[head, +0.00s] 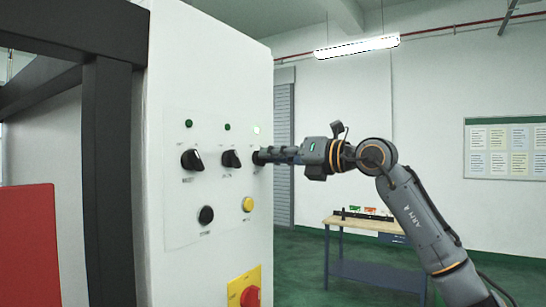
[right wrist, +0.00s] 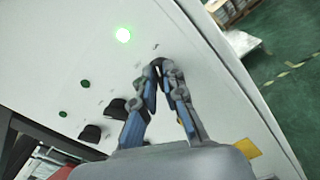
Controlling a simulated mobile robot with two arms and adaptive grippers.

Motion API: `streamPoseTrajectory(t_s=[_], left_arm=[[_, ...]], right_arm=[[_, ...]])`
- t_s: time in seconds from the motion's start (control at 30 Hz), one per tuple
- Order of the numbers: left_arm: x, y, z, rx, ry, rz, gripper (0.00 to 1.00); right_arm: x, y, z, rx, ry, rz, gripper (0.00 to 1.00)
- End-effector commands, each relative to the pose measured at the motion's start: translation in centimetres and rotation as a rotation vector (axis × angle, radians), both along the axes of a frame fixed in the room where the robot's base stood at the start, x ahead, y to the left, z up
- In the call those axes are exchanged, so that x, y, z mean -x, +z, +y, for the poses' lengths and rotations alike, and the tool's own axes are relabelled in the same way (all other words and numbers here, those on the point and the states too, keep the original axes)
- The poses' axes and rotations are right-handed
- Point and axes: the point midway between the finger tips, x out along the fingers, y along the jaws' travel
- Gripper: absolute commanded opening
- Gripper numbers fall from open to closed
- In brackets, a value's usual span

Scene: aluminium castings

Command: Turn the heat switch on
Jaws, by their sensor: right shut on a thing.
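A white control cabinet (head: 222,60) carries a row of black rotary switches. The left switch (head: 192,160) and the middle switch (head: 231,159) stand free. My right gripper (head: 264,156) is at the right end of this row, shut on the right switch, which its fingers mostly hide. In the right wrist view, its fingertips (right wrist: 158,66) meet at the panel. The lamp (head: 256,129) above the right switch glows bright green, also in the right wrist view (right wrist: 123,35). The labels are too small to read. My left gripper is out of view.
Below the switches are a black button (head: 206,215), a yellow button (head: 248,204) and a red stop knob (head: 250,296) on a yellow plate. A dark frame (head: 108,150) and a red panel (head: 30,245) stand left. A workbench (head: 365,224) is behind my right arm.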

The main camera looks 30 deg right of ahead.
Motion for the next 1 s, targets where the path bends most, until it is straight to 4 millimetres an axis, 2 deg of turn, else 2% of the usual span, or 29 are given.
streamPoseTrajectory(t_s=[0.63,0.7,0.77,1.0], left_arm=[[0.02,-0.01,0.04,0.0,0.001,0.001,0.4],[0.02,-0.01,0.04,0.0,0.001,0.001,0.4],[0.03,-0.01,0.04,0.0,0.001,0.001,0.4],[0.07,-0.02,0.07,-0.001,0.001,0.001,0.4]], right_arm=[[-0.03,-0.07,-0.04,-0.051,0.0,0.023,0.0],[-0.03,-0.07,-0.04,-0.051,0.0,0.023,0.2],[-0.03,-0.06,-0.04,-0.051,0.0,0.023,0.33],[-0.02,-0.03,-0.04,-0.051,-0.001,0.021,0.33]])
